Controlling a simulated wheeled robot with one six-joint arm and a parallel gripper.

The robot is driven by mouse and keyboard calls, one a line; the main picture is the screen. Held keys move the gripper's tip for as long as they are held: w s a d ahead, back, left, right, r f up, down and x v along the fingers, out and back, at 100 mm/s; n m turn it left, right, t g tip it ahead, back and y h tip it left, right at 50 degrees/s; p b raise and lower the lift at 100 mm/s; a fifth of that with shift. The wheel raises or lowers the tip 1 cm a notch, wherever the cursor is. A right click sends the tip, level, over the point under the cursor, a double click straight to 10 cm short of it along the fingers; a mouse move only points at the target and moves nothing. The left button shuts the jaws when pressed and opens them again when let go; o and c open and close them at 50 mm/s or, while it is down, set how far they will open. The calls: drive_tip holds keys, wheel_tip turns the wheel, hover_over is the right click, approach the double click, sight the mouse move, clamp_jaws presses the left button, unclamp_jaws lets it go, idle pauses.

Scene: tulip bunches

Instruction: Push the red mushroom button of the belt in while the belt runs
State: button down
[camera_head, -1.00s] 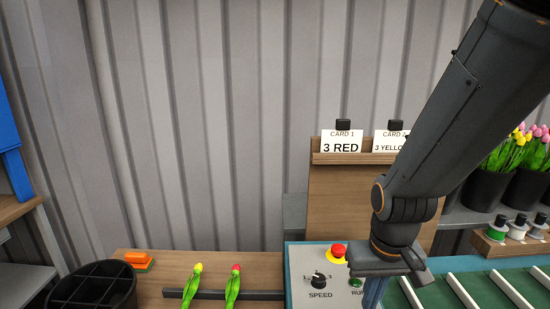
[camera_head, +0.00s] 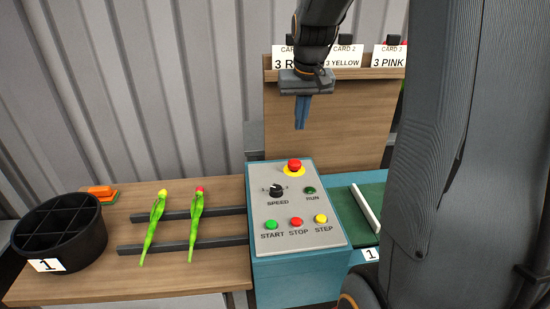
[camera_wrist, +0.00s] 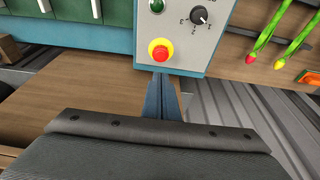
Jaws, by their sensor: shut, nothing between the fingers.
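The red mushroom button (camera_head: 294,165) stands on a yellow collar at the back of the grey control panel (camera_head: 320,232). It also shows in the wrist view (camera_wrist: 160,50), just beyond my fingertips in the picture. My gripper (camera_head: 300,127) is shut and empty, its blue fingers pointing down, above the button in the head view with a gap between. In the wrist view the fingers (camera_wrist: 163,80) lie close together. The belt (camera_head: 360,215) is green with pale slats, mostly hidden behind my arm. The RUN lamp (camera_head: 310,190) looks dark green.
START (camera_head: 271,225), STOP (camera_head: 296,222) and STEP (camera_head: 320,218) buttons and a SPEED knob (camera_head: 276,191) share the panel. A wooden board (camera_head: 330,120) with cards stands behind. Two tulips (camera_head: 195,220) lie on rails at left, beside a black divided bucket (camera_head: 75,245).

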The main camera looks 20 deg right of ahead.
drive_tip(key=shift+w+d+r, duration=0.1)
drive_tip(key=shift+w+r, duration=0.1)
drive_tip(key=shift+w, duration=0.1)
drive_tip(key=p, duration=0.3)
hover_over(294, 161)
drive_tip(key=s, duration=0.1)
wheel_tip(294, 161, down, 12)
drive_tip(key=shift+s+r, duration=0.15)
drive_tip(key=shift+f, duration=0.95)
drive_tip(key=shift+f, duration=0.1)
